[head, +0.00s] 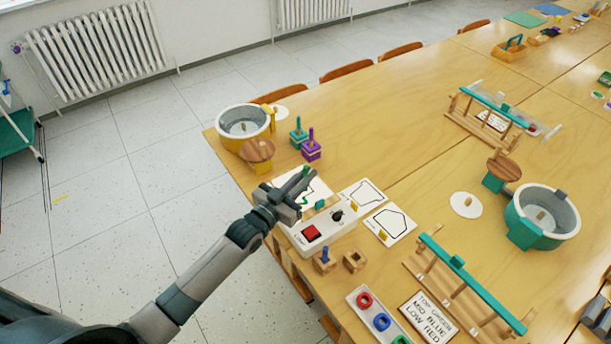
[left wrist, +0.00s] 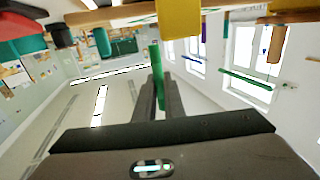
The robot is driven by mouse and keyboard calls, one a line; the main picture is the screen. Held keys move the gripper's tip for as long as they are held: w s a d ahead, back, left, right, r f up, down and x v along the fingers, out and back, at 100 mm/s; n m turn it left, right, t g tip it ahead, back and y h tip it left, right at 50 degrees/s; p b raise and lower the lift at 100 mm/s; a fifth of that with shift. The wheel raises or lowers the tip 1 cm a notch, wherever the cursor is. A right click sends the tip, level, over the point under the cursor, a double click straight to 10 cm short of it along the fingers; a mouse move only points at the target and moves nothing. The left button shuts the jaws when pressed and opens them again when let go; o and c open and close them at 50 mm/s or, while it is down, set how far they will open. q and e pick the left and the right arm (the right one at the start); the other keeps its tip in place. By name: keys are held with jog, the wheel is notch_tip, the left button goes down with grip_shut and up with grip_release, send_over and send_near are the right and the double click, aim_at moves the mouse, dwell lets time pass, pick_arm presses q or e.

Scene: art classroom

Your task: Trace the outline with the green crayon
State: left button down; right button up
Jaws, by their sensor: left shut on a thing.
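My left gripper (head: 303,178) is shut on the green crayon (head: 306,170), over the left outline card (head: 316,187) at the table's near left edge. In the left wrist view the green crayon (left wrist: 156,64) stands between the two fingers. The gripper hides part of the card and its outline, and I cannot tell whether the crayon touches the paper. Two more white outline cards lie beside it, one at the upper right (head: 371,190) and one lower right (head: 397,222). My right gripper is not in view.
A white box with a red button (head: 311,233) and black knob sits just below the gripper. Wooden blocks (head: 355,261) and a tray of coloured rings (head: 364,322) lie nearer. A yellow-handled tub (head: 245,122) and peg stacks (head: 311,152) stand behind. Bare table lies right of the stacks.

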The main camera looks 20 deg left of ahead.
pick_arm(q)
jog(key=shift+f, duration=0.3)
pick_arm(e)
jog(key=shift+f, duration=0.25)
pick_arm(q)
jog(key=shift+f+b, duration=0.35)
jog(key=shift+b, duration=0.1)
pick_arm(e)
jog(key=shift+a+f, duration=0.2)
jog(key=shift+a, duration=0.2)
pick_arm(q)
jog(key=shift+f+b, duration=0.5)
jog(key=shift+f, duration=0.25)
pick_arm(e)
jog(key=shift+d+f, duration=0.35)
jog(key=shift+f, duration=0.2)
pick_arm(q)
jog(key=shift+r, duration=0.1)
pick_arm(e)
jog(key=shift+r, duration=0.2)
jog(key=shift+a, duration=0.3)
pick_arm(q)
jog(key=shift+w+d, duration=0.25)
jog(key=shift+w, duration=0.05)
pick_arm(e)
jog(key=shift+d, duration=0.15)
